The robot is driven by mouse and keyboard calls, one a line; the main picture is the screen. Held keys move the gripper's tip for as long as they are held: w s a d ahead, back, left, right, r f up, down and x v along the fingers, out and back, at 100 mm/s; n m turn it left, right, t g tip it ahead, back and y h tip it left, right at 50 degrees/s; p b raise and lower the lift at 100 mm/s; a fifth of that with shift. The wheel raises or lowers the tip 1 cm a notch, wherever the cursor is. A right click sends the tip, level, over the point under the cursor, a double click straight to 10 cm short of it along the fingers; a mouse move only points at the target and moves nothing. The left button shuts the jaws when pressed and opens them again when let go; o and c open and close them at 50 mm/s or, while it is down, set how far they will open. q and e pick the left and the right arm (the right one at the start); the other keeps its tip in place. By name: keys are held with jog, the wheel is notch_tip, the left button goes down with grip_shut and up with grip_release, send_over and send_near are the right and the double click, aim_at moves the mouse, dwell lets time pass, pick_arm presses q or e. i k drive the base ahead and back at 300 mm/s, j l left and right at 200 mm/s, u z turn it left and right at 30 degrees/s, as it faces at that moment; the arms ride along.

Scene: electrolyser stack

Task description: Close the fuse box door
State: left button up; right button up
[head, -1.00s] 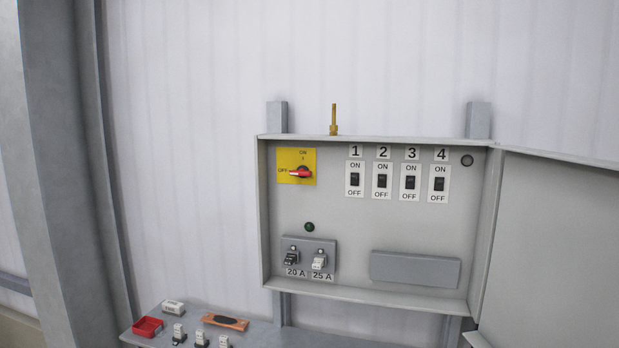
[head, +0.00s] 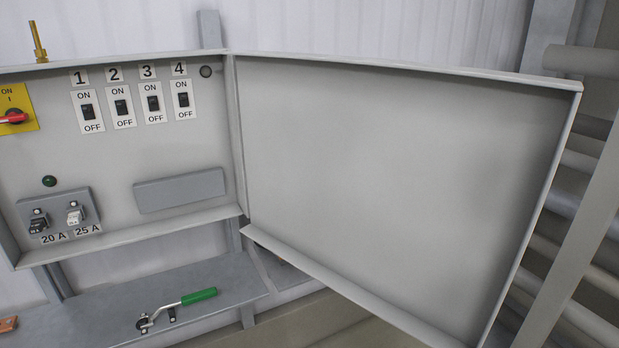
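The fuse box (head: 120,222) is a grey wall cabinet on the left of the head view. Its door (head: 400,180) is hinged on the box's right side and stands wide open, swung out to the right. The door's free edge (head: 545,205) is at the far right, nearer to me than the hinge. Inside the box are a red rotary switch (head: 13,117) on a yellow plate, several numbered breakers, and two fuse carriers (head: 57,215) labelled 20 A and 25 A. Neither of my grippers is in view.
A grey shelf (head: 215,282) runs below the box. A tool with a green handle (head: 198,297) lies on it. A brass fitting (head: 38,42) stands on top of the box. Pipes (head: 590,160) and a slanted post (head: 585,235) are behind the door's free edge.

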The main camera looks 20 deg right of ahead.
aim_at(416, 192)
jog(key=l+u, duration=0.45)
jog(key=l, duration=0.15)
jog(key=l+u, duration=0.5)
jog(key=k+l, duration=0.1)
jog(key=l, duration=0.25)
jog(key=k+l, duration=0.1)
jog(key=l, duration=0.3)
jog(key=k+l+u, duration=0.1)
jog(key=l, duration=0.25)
jog(key=k+l, duration=0.1)
jog(key=l, duration=0.25)
jog(key=k+l, duration=0.1)
jog(key=l, duration=0.25)
jog(key=k+l+u, duration=0.1)
jog(key=l, duration=0.25)
